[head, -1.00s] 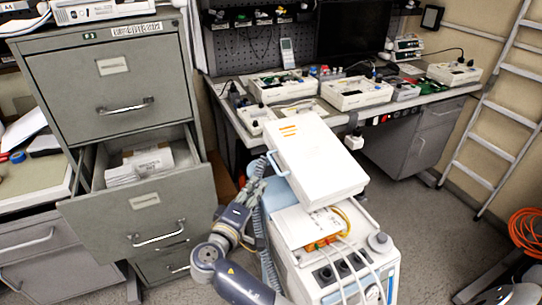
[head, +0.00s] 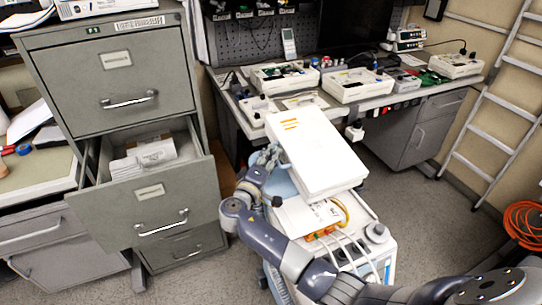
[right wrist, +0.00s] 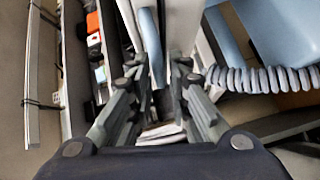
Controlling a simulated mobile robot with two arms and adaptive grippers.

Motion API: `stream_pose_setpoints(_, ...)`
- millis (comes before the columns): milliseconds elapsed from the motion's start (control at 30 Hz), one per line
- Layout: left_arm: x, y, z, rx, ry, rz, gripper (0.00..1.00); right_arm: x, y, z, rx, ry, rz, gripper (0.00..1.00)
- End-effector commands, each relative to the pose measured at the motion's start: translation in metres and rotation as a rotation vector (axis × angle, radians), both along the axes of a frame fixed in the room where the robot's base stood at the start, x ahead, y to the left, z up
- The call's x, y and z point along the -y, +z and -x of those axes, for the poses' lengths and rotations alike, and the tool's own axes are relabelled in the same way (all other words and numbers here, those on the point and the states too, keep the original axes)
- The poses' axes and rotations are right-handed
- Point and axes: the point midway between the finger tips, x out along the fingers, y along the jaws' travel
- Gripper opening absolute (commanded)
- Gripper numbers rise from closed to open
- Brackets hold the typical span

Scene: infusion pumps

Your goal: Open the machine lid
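The machine (head: 385,262) is a white and light-blue unit on the floor in the lower middle of the head view. Its white lid (head: 318,160), with orange marks, is raised and tilted above the body, with papers and a yellow cable visible below it. My right gripper (head: 268,156) is at the lid's left edge, its arm curving around the machine's front and left. In the right wrist view my right gripper (right wrist: 156,68) has its fingers apart, with a light-blue bar (right wrist: 150,42) between or just beyond them. Contact cannot be told. My left gripper is not in view.
A grey filing cabinet (head: 110,85) stands left with one drawer (head: 150,195) pulled out near my arm. A workbench (head: 395,98) with several open devices is behind. A ladder (head: 500,125) leans at right, above an orange cable coil (head: 524,222). Floor right of the machine is clear.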

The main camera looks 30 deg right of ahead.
Motion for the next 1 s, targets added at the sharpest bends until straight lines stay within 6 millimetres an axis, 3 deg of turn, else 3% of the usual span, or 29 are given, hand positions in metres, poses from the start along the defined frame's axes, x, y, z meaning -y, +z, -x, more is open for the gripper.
stream_pose_setpoints(133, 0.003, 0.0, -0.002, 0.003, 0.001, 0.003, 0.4, 0.0, 0.0, 0.0, 0.0, 0.0, 0.0, 0.15)
stream_pose_setpoints(200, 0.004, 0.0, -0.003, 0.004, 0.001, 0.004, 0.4, 0.0, 0.0, 0.0, 0.0, 0.0, 0.0, 0.0)
stream_pose_setpoints(733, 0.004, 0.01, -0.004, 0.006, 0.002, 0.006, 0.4, 0.0, 0.011, 0.0, 0.005, 0.007, -0.032, 0.0)
stream_pose_setpoints(1000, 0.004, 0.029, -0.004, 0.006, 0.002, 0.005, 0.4, 0.002, 0.032, -0.001, 0.013, 0.017, -0.096, 0.0)
